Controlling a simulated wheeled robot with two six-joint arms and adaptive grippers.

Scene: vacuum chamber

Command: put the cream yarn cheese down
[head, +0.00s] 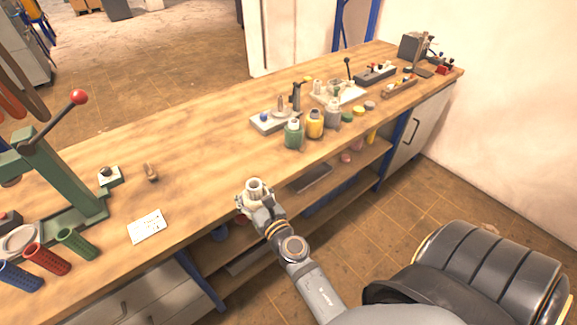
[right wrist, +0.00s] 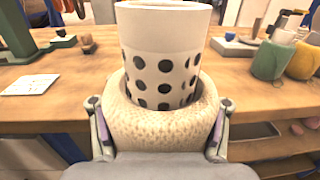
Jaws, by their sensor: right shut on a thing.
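The cream yarn cheese (right wrist: 150,120) is a thick cream ring of yarn around a pale perforated tube (right wrist: 165,55) with dark round holes. My right gripper (right wrist: 160,125) is shut on it, one finger on each side. In the head view the cream yarn cheese (head: 249,200) is small and upright at the front edge of the wooden bench (head: 190,140), with my right gripper (head: 262,204) on it. I cannot tell whether it touches the bench. My left gripper is not in view.
Green (head: 293,133) and yellow (head: 315,123) yarn cheeses stand toward the bench's right. A green lever press (head: 60,180), coloured perforated tubes (head: 75,242) and a white card (head: 147,226) are at the left. The bench middle is clear. Shelves lie under the front edge.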

